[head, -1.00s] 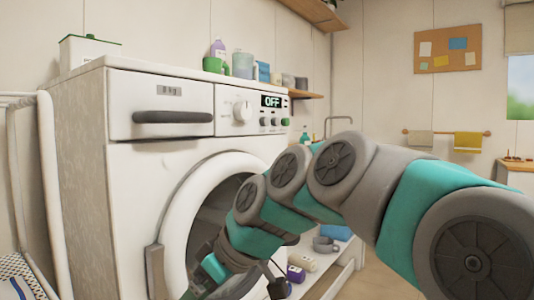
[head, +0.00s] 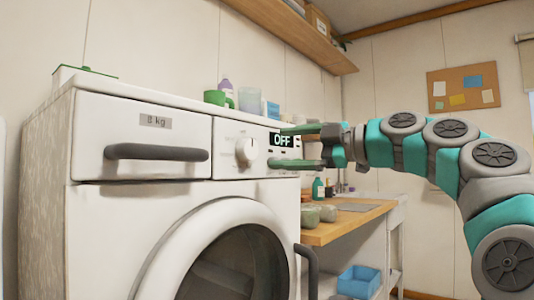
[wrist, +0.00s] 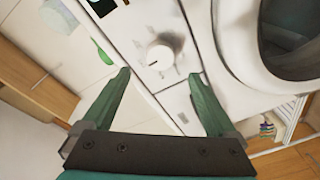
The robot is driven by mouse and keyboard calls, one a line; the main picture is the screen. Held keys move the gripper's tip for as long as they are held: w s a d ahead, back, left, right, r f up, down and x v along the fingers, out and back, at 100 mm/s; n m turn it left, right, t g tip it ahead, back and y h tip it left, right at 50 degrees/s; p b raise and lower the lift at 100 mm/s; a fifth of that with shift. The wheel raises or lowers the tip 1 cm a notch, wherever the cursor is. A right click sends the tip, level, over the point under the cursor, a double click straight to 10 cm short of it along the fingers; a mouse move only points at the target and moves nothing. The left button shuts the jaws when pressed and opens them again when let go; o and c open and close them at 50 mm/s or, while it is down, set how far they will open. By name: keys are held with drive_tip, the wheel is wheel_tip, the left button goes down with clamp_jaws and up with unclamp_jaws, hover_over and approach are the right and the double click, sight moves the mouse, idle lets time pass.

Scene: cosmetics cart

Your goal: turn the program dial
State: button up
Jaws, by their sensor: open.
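The program dial (head: 246,150) is a round white knob on the front panel of the white washing machine (head: 50,160). It sits just left of a display (head: 282,140) that reads OFF. My gripper (head: 276,148) is open and empty, with its green fingers pointing left at the panel, one above the other, to the right of the dial. In the wrist view the dial (wrist: 160,57) lies just beyond and between the two fingertips (wrist: 159,74), with a dark mark on its face. The fingers appear not to touch it. The fingers partly hide the panel's right side.
A drawer with a grey handle (head: 157,152) is left of the dial. The round door (head: 235,265) is below. A green cup (head: 217,98) and bottles stand on top, under a wooden shelf (head: 290,35). A wooden counter (head: 345,222) is at the right.

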sight(252, 150)
drive_tip(key=p+x, duration=0.1)
drive_tip(key=x, duration=0.6)
drive_tip(key=shift+w+a, duration=0.2)
drive_tip(key=shift+a, duration=0.1)
drive_tip(key=c, duration=1.4)
drive_tip(key=shift+o, duration=0.2)
drive_tip(key=shift+f+m, duration=0.1)
drive_tip(key=shift+m, duration=0.2)
